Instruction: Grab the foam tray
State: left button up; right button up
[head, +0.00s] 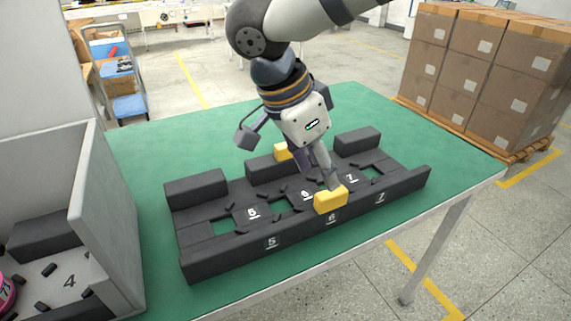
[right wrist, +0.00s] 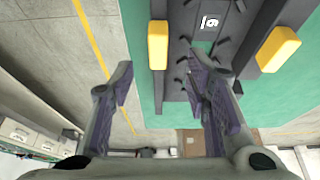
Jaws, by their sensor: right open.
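The dark grey foam tray (head: 225,255) lies on the green table, with numbered sections 5, 6 and 7. A yellow block (head: 330,199) is on its near long side by the 6, and another yellow block (head: 283,152) is on its far side. My right gripper (head: 316,172) is above the middle of the tray, fingers pointing down, apart and empty. In the right wrist view the gripper (right wrist: 160,85) has its fingers spread wide, and one yellow block (right wrist: 158,45) lies ahead between their lines; the other block (right wrist: 278,49) is to the right. My left gripper is not in view.
A grey walled container (head: 125,215) with a section marked 4 stands at the left of the table (head: 150,150). Stacked cardboard boxes (head: 478,65) on a pallet stand at the right, off the table. A blue cart (head: 122,85) is behind. The table is clear behind the tray.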

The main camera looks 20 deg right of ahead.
aim_at(336, 205)
jog(key=shift+w+d+f, duration=0.1)
jog(key=shift+w, duration=0.2)
jog(key=x, duration=0.2)
jog(key=s+x, duration=0.1)
jog(key=x, duration=0.2)
jog(key=shift+s, duration=0.1)
jog(key=x, duration=0.6)
jog(key=shift+w+d+f+b, duration=0.1)
jog(key=shift+w+f+b, duration=0.1)
jog(key=shift+b, duration=0.2)
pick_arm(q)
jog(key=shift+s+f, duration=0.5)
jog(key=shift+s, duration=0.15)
pick_arm(e)
grip_shut()
